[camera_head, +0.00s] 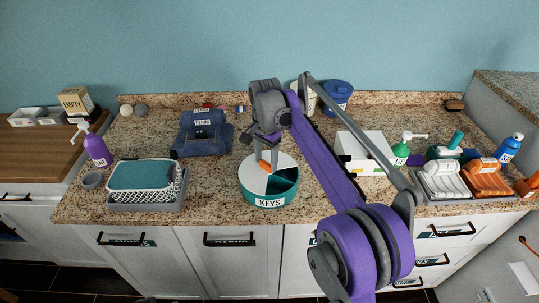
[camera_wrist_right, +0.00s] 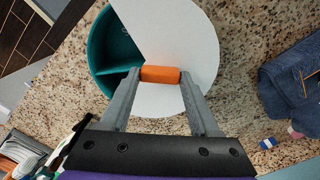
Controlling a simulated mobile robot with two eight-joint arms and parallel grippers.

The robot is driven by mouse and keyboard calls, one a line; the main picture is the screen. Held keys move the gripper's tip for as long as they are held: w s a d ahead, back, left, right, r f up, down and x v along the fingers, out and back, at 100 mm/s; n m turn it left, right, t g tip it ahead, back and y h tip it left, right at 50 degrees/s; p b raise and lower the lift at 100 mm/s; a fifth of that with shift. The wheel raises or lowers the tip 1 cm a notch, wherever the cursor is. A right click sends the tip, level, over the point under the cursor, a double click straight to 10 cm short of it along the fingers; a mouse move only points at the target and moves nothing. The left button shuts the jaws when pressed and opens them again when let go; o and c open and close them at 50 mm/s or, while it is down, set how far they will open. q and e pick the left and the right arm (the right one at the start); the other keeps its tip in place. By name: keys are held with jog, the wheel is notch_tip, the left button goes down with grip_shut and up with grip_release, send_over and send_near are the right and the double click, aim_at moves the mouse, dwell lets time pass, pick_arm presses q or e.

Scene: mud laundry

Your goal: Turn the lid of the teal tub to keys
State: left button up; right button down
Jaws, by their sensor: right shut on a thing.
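The teal tub (camera_head: 254,196) stands on the granite counter with a label reading KEYS (camera_head: 270,202) on its front wall. Its white lid (camera_head: 252,172) has a wedge-shaped opening (camera_head: 285,181) facing the front right, above and to the right of the label. In the right wrist view the white lid (camera_wrist_right: 180,40) leaves the opening at the left, where a teal divider (camera_wrist_right: 112,76) shows inside. My right gripper (camera_head: 265,163) is shut on the orange knob (camera_wrist_right: 160,74) of the lid, one finger at each end. My left gripper is not in view.
A folded blue garment (camera_head: 203,135) lies behind left of the tub.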

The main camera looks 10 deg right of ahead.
jog(key=shift+w+m, duration=0.1)
jog(key=shift+m, duration=0.5)
jog(key=m, duration=0.1)
jog(key=m+p, duration=0.1)
jog(key=shift+d+r+m, duration=0.1)
jog(key=shift+d+m, duration=0.1)
jog(key=shift+m, duration=0.1)
pick_arm(q)
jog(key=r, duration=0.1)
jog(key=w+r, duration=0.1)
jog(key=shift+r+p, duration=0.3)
jog(key=shift+p, duration=0.1)
pick_arm(e)
jog(key=m, duration=0.5)
jog(key=shift+d, duration=0.25)
jog(key=shift+m, duration=0.4)
jog(key=shift+c, duration=0.6)
grip_release()
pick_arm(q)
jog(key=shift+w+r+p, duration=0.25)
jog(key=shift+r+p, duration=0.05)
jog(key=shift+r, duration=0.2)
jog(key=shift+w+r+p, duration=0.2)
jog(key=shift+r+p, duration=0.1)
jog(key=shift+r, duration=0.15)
pick_arm(e)
notch_tip(320, 180, up, 11)
jog(key=shift+f, duration=0.2)
